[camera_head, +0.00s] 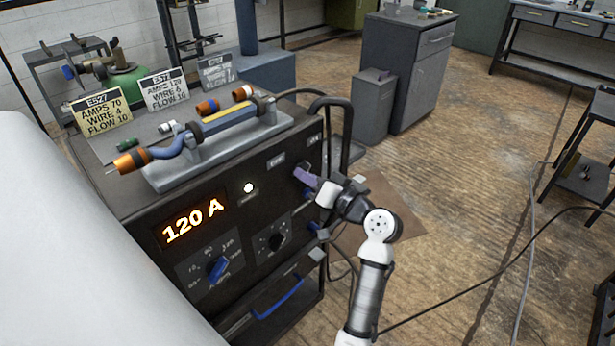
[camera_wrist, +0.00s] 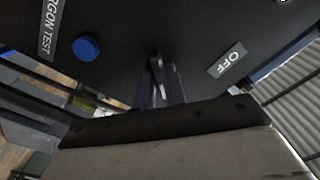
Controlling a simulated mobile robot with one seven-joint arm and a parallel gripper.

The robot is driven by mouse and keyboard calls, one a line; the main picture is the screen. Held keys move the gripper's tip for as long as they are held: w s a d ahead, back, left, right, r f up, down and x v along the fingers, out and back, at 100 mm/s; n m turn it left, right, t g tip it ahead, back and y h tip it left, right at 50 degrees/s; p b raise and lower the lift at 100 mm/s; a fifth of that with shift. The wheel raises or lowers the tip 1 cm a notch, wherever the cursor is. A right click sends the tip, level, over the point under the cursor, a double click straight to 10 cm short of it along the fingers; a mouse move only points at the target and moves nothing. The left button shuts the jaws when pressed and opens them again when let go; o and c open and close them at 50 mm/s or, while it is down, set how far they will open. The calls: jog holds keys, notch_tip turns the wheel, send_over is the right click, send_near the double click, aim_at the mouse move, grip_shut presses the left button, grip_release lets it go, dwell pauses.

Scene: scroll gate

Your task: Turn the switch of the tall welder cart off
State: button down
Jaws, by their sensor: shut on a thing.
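The tall welder cart (camera_head: 130,220) stands at left with a dark front panel. Its display (camera_head: 194,222) glows "120 A" and a round white lamp (camera_head: 248,188) is lit. My gripper (camera_head: 305,175), with purple fingers, reaches the panel's upper right. In the wrist view, my gripper (camera_wrist: 159,92) is shut on the grey switch lever (camera_wrist: 157,68), a finger on each side. An "OFF" label (camera_wrist: 226,60) is right of the lever in that view. The fingers hide most of the switch in the head view.
A blue button (camera_wrist: 86,48) by an "ARGON TEST" label lies left of the lever. The panel also has a blue knob (camera_head: 216,268) and a black knob (camera_head: 276,241). A torch (camera_head: 190,145) lies on top. A grey cabinet (camera_head: 405,70) stands behind; floor at right is open, with cables.

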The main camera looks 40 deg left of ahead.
jog(key=shift+f+b, duration=0.15)
jog(key=shift+b, duration=0.4)
jog(key=shift+n+b, duration=7.9)
jog(key=shift+b, duration=2.15)
jog(key=c, duration=1.5)
grip_release()
jog(key=shift+o, duration=0.2)
